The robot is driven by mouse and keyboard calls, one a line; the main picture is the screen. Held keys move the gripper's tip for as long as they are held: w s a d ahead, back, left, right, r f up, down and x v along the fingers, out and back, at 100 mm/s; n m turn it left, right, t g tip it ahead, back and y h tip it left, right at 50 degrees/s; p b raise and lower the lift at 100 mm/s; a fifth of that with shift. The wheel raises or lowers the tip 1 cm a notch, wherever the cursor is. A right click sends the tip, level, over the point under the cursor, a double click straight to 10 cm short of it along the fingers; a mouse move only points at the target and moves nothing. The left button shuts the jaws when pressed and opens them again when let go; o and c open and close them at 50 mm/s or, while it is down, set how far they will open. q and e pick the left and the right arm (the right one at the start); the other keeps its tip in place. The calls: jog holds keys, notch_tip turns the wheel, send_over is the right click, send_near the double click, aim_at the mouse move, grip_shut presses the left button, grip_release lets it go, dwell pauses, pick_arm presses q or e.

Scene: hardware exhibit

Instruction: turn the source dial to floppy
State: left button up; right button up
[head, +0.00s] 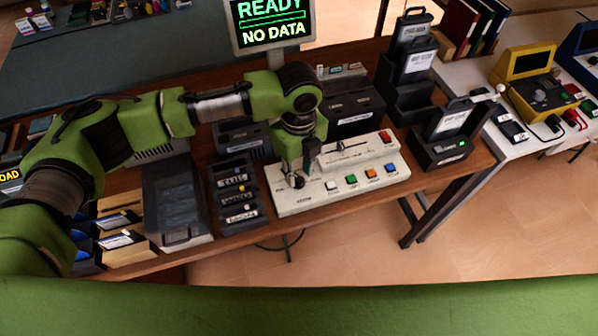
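The pale control panel (322,198) lies on the wooden desk, with a slider at the back, a red button at the back right and a row of white, green, orange and blue buttons. My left gripper (296,180) points down at the panel's left end, where a small dark knob, likely the source dial, is mostly hidden by the fingers. The fingertips are at or very close to it. I cannot tell whether they are closed on it, and the dial's pointer and labels are unreadable. My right gripper is not in view.
A monitor (270,30) above reads READY, NO DATA. A dark labelled rack (232,196) stands close left of the panel, and a black drive box (352,102) behind it. A black holder (440,150) stands to the right. The floor in front is clear.

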pick_arm(q)
jog(key=shift+f, duration=1.05)
grip_shut()
